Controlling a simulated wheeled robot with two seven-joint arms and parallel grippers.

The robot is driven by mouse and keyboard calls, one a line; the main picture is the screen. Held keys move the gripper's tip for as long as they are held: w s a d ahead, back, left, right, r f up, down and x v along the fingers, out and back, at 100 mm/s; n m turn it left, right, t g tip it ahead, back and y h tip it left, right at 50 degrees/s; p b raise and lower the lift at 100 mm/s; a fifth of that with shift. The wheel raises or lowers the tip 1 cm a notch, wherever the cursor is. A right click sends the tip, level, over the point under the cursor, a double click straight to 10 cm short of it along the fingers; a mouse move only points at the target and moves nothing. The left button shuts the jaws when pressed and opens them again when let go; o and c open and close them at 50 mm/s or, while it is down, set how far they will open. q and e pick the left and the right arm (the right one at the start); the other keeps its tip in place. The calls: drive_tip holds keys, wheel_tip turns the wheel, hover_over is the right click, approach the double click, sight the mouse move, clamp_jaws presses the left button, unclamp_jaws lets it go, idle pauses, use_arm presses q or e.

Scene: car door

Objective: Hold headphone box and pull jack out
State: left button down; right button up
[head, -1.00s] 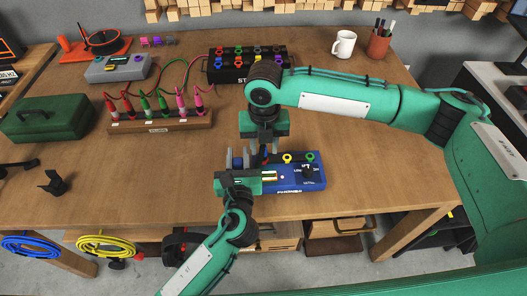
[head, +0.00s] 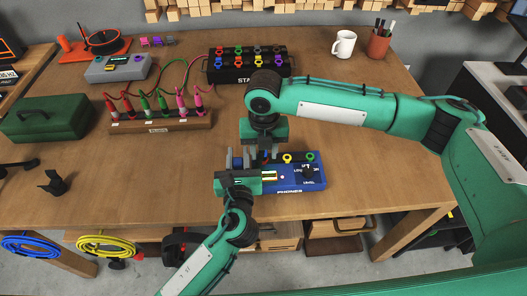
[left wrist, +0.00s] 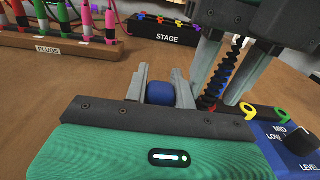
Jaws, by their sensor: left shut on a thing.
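The blue headphone box (head: 295,182), labelled PHONES, lies near the table's front edge. It has a yellow ring, a green ring and a black level knob on top. My left gripper (left wrist: 163,88) is shut on a blue part (left wrist: 163,94) at the box's left end. My right gripper (head: 265,153) points down over the box's left part. In the left wrist view, its fingers (left wrist: 222,80) stand either side of a black ridged jack (left wrist: 214,88). I cannot tell whether they grip it.
A wooden plug rack (head: 160,124) with pink, green and red plugs stands behind left. A black STAGE box (head: 248,73) is at the back with cables running left. A green case (head: 45,120) sits far left. The table right of the headphone box is clear.

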idle(0.4)
clamp_jaws()
drive_tip(key=shift+r, duration=0.15)
drive_tip(key=shift+r, duration=2.85)
use_arm(q)
drive_tip(key=c, duration=1.1)
unclamp_jaws()
drive_tip(key=shift+s, duration=0.1)
